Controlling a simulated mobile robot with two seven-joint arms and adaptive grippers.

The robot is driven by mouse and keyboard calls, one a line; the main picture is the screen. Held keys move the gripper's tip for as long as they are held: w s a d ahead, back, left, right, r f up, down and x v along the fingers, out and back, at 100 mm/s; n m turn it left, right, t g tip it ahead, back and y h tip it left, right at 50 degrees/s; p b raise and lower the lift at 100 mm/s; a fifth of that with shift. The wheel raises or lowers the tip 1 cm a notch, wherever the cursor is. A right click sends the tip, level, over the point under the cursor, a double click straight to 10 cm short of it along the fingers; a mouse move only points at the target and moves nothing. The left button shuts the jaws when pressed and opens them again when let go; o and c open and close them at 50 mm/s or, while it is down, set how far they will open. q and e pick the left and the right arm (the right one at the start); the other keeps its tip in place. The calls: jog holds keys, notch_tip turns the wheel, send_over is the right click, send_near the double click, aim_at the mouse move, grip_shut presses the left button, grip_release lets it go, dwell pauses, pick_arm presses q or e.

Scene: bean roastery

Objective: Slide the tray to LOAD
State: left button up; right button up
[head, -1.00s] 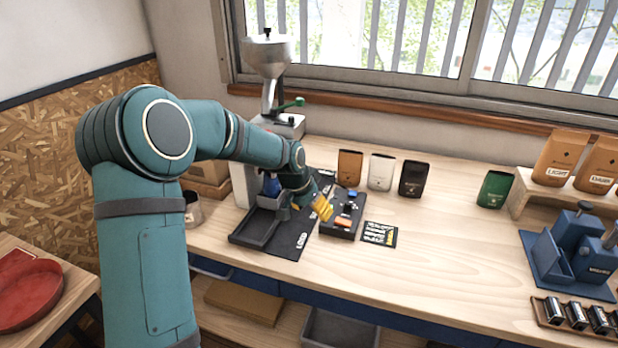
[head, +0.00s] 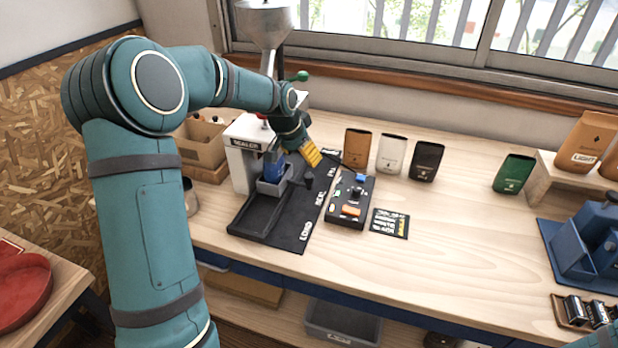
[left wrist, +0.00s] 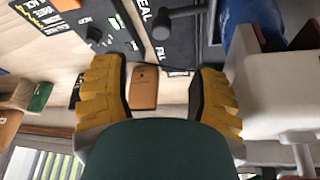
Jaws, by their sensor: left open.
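The small grey tray (head: 272,188) sits at the back part of the dark track (head: 255,222), under the sealer (head: 248,148), with a blue piece above or in it. Its dark handle (head: 308,180) sticks out to the right, closest to the SEAL word; the handle also shows at the top of the left wrist view (left wrist: 180,14). The LOAD word is at the front of the black mat (head: 292,238). My left gripper (head: 312,158) is open and empty, behind the handle and apart from it; its yellow fingers (left wrist: 160,95) spread in the left wrist view. My right gripper is out of view.
A control box (head: 351,203) with buttons stands right of the mat, beside a dark card (head: 390,223). Brown (head: 357,148), white (head: 391,153) and black (head: 426,160) pouches stand behind. A blue fixture (head: 580,255) is far right. The tabletop between is clear.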

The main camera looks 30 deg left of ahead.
aim_at(309, 176)
pick_arm(q)
jog(key=x, duration=0.3)
jog(key=b+x, duration=0.1)
jog(key=x, duration=0.6)
jog(key=shift+s+f, duration=0.15)
jog(key=shift+s, duration=0.25)
jog(key=shift+c, duration=0.4)
grip_shut()
